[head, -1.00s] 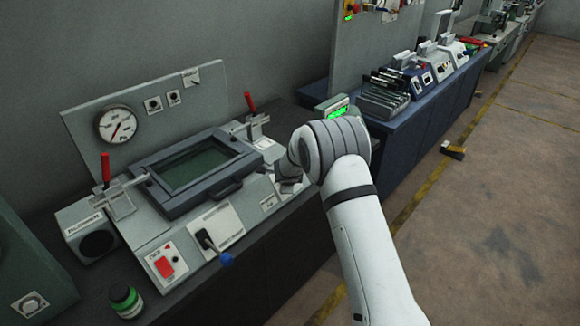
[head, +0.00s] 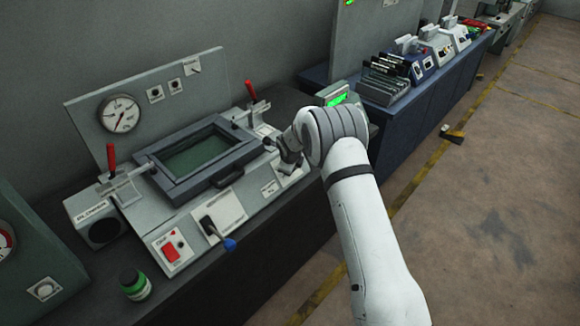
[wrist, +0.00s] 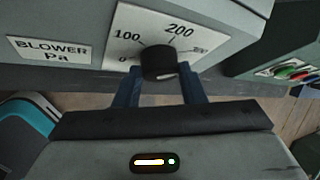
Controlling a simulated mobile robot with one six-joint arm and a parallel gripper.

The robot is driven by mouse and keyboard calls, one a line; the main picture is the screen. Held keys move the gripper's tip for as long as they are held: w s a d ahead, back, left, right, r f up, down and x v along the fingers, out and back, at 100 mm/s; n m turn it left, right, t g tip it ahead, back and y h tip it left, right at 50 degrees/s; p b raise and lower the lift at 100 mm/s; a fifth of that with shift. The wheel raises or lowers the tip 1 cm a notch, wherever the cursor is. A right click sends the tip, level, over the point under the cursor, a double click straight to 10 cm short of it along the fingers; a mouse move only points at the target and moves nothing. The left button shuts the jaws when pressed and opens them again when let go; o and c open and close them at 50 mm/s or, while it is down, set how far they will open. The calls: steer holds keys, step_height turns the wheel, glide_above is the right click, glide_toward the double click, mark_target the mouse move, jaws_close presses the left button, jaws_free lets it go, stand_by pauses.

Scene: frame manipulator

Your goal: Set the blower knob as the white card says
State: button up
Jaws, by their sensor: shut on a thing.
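I cannot see which mark the knob points to. In the head view the knob and fingertips are hidden behind my arm. A small white card (head: 194,64) is on the back panel; its writing is too small to read.
A green-lit display (head: 337,99) is behind my arm. Floor at right is mostly clear.

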stand_by(0.7)
steer(key=o, duration=1)
steer(key=shift+r, duration=0.1)
steer(key=v, duration=0.7)
steer(key=shift+d+r+b, duration=0.1)
steer(key=shift+r+b, duration=0.2)
steer(key=shift+b, duration=0.05)
